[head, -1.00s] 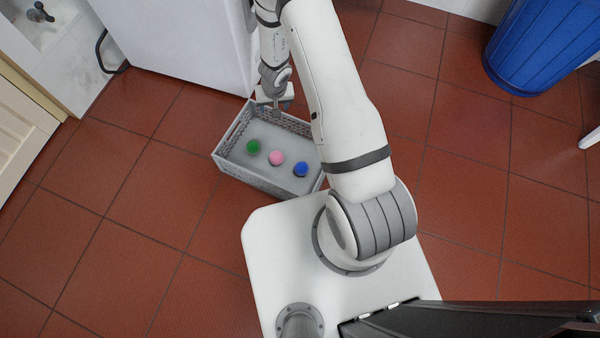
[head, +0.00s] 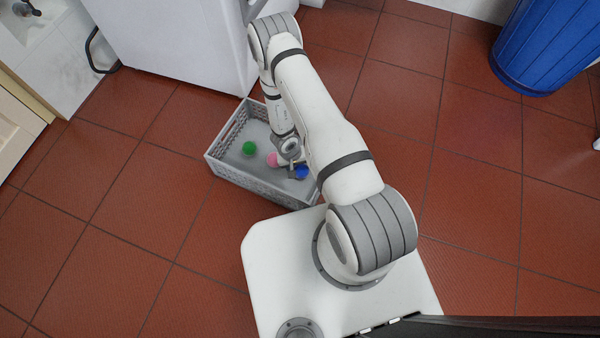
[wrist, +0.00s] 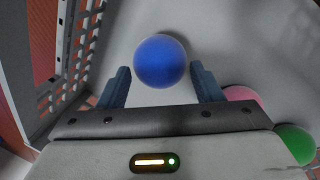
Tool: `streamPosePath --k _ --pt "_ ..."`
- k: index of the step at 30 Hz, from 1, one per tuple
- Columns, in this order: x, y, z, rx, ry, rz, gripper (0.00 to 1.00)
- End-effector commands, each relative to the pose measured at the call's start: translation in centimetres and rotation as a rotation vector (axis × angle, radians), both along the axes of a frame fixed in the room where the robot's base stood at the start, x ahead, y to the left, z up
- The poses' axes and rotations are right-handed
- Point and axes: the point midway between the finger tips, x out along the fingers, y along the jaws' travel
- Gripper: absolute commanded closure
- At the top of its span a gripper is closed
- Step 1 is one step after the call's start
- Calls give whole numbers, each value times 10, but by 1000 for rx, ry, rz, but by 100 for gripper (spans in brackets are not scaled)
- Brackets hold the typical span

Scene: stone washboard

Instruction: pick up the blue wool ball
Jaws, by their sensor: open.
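The blue wool ball (head: 302,172) lies on the floor of the grey crate (head: 222,168), near its right end. In the wrist view the blue ball (wrist: 162,61) sits centred just beyond and between my two fingertips. My gripper (wrist: 160,84) is open, with one finger on each side of the ball and no visible contact. In the head view my gripper (head: 292,166) is inside the crate beside the blue ball, partly hidden by my own wrist.
A pink ball (head: 272,160) and a green ball (head: 249,148) lie in the same crate, left of the blue one. The perforated crate wall (wrist: 80,55) is close on the left in the wrist view. A white appliance (head: 180,40) stands behind the crate.

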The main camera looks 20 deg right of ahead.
Motion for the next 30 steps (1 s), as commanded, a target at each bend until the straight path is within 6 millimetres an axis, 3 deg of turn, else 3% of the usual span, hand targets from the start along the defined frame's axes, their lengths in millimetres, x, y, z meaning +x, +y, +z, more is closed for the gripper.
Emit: streamPosePath --k 1,4,14,24,30 --pt "-2 -1 -14 0 2 1 40" --pt "-2 -4 -25 0 1 0 40" --pt "-2 -7 -31 -2 -1 -1 40" --pt "-3 -8 -33 -5 0 -3 67" --pt "-3 -8 -33 -5 1 -3 68"
